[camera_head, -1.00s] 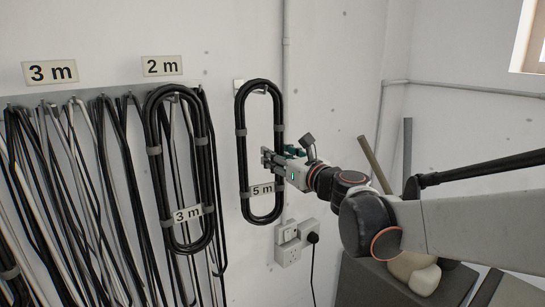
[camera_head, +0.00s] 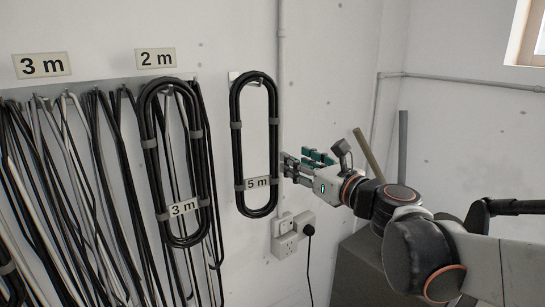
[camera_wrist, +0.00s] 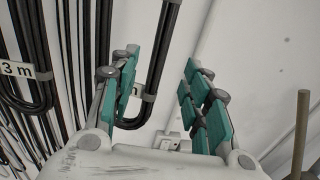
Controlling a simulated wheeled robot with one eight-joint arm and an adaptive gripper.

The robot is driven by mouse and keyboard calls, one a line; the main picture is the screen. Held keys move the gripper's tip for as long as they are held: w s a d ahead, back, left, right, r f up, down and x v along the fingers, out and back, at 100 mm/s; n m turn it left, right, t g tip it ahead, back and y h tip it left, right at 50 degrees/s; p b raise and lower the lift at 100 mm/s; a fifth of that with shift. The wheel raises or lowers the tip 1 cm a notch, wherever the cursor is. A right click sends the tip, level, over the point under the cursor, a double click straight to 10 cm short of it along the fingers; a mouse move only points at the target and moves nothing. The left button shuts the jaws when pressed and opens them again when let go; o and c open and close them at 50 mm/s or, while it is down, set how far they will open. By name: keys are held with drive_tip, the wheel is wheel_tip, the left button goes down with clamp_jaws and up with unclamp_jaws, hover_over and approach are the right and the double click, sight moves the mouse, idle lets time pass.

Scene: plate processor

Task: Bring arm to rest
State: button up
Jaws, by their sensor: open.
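My gripper (camera_head: 306,166) is open and empty in the head view, with its fingers pointing left at the wall. It is just right of the black coiled cable labelled 5 m (camera_head: 237,145), which hangs on a wall hook. In the wrist view my gripper (camera_wrist: 163,85) shows its two teal-padded fingers spread apart. The lower end of the 5 m coil (camera_wrist: 150,98) appears beyond the left finger, partly hidden by it. Whether the fingers touch the coil cannot be told, but nothing is held between them.
A coil labelled 3 m (camera_head: 154,150) hangs left, in front of many loose cables on a rail (camera_head: 105,85). White sockets (camera_head: 285,240) with a plugged-in cord sit below my gripper. Rods (camera_head: 369,153) lean at the right behind my arm. The wall above my gripper is bare.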

drive_tip(key=s+f+n+g+h+b, duration=0.1)
drive_tip(key=s+f+n+g+b, duration=0.1)
drive_tip(key=s+f+n+b, duration=0.5)
drive_tip(key=s+f+n+g+h+b, duration=0.15)
drive_tip(key=f+n+b, duration=0.25)
drive_tip(key=f, duration=0.7)
drive_tip(key=s+f+n+g+b, duration=0.2)
drive_tip(key=s+f+n+b, duration=0.35)
drive_tip(key=f, duration=0.35)
drive_tip(key=s+d+f+n+g+h+b, duration=0.1)
drive_tip(key=s+d+f+n+h+b, duration=0.1)
drive_tip(key=f, duration=0.5)
drive_tip(key=s+d+f+n+g+h+b, duration=0.1)
drive_tip(key=s+d+f+n+h+b, duration=0.1)
drive_tip(key=s+d+f+n+b, duration=0.2)
drive_tip(key=s+d+f+n+g+h+b, duration=0.1)
drive_tip(key=s+d+f+n+b, duration=0.3)
drive_tip(key=f, duration=0.6)
drive_tip(key=n+h+b, duration=0.1)
drive_tip(key=n+b, duration=0.1)
drive_tip(key=n, duration=0.1)
drive_tip(key=shift+s+f+b, duration=0.2)
drive_tip(key=shift+f+b, duration=0.15)
drive_tip(key=shift+f, duration=0.05)
